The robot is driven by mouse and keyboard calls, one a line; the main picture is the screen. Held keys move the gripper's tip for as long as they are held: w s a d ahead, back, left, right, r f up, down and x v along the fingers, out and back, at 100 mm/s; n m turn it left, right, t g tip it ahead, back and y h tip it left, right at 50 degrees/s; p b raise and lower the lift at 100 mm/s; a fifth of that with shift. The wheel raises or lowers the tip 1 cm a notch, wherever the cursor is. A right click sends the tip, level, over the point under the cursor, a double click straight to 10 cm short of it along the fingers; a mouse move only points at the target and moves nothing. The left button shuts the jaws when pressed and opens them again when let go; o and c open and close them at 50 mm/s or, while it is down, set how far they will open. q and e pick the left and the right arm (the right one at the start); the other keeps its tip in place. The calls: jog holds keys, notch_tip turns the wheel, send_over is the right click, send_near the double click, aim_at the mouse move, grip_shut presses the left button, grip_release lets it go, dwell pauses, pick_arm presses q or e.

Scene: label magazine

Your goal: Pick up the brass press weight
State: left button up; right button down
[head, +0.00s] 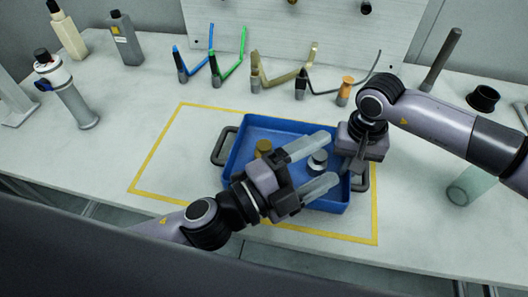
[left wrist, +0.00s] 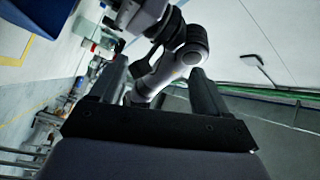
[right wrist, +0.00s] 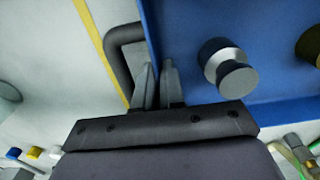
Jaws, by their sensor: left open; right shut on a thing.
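The brass press weight (head: 263,148) stands in the blue tray (head: 240,140), left of the silver weight (head: 317,160). My left gripper's body partly covers it in the head view. Its edge also shows in the right wrist view (right wrist: 310,46), beyond the silver weight (right wrist: 230,66). My left gripper (head: 321,166) is open and empty over the tray, pointing right; the silver weight shows between its fingers from above. It is also seen in the left wrist view (left wrist: 158,75). My right gripper (right wrist: 159,68) is shut on the tray's right wall, beside the black handle (right wrist: 116,60).
Yellow tape (head: 150,157) frames the tray on the pale bench. Coloured hooked tools (head: 228,65) stand behind it. A metal cylinder (head: 75,105) is at left, bottles (head: 125,40) at back left. A clear cylinder (head: 470,185) is at right.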

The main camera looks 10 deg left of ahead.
pick_arm(q)
jog(key=w+a+f+n+t+y, duration=0.2)
jog(key=a+n+y, duration=0.5)
jog(key=n, duration=0.5)
jog(key=n+g+y, duration=0.2)
jog(key=n+y, duration=0.3)
jog(key=n, duration=0.4)
send_near(261, 152)
jog(key=shift+w+r, duration=0.3)
jog(key=shift+r, duration=0.2)
pick_arm(e)
jog(key=shift+r, duration=0.1)
pick_arm(q)
jog(key=x, duration=0.7)
jog(key=shift+s+a+f, duration=0.1)
jog(key=shift+f, duration=0.05)
jog(key=shift+s+f+x, duration=0.1)
jog(key=shift+f+x, duration=0.1)
jog(key=shift+x, duration=1.05)
jog(key=shift+s+f+x, duration=0.1)
jog(key=shift+f+x, duration=0.1)
jog(key=shift+x, duration=1)
jog(key=c, duration=1.4)
jog(key=shift+r, duration=0.1)
notch_tip(261, 152, up, 10)
pick_arm(e)
jog(key=c, duration=1.1)
grip_release()
jog(key=shift+c, duration=0.2)
